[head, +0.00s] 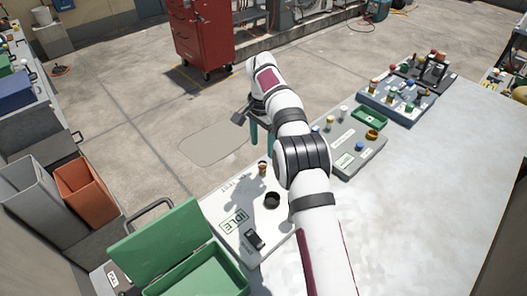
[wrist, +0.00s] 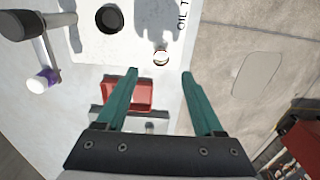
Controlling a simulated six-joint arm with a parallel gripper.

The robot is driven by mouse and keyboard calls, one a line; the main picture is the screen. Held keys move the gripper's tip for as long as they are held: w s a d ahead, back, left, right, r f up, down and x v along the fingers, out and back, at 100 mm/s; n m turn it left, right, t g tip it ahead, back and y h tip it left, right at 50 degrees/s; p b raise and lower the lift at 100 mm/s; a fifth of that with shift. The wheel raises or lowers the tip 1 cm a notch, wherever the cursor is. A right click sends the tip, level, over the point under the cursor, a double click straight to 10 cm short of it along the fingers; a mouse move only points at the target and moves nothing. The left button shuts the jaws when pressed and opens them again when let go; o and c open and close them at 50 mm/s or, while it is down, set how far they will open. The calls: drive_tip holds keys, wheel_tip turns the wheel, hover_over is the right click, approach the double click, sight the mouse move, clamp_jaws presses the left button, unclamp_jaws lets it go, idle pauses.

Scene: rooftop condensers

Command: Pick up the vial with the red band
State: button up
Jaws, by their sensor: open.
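In the head view a small vial (head: 262,168) with a brownish-red side stands on the white panel printed "OIL TEST"; its band is too small to make out. In the wrist view a small round pale top with a dark reddish edge (wrist: 161,58) seems to be this vial, seen from above. It lies just beyond my fingertips, between their lines. My gripper (wrist: 159,72) is open and empty, its teal fingers spread apart. In the head view my gripper (head: 262,132) hangs past the panel's far edge, partly hidden by my arm.
A dark round socket (head: 271,200) sits on the panel near the vial. A white piece with a purple band (wrist: 40,82) lies at left in the wrist view. A green open box (head: 205,275) stands in front. The table's right side is clear.

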sight(262, 163)
wheel_tip(262, 163, down, 8)
drive_tip(key=shift+r, duration=0.15)
clamp_jaws()
idle(0.3)
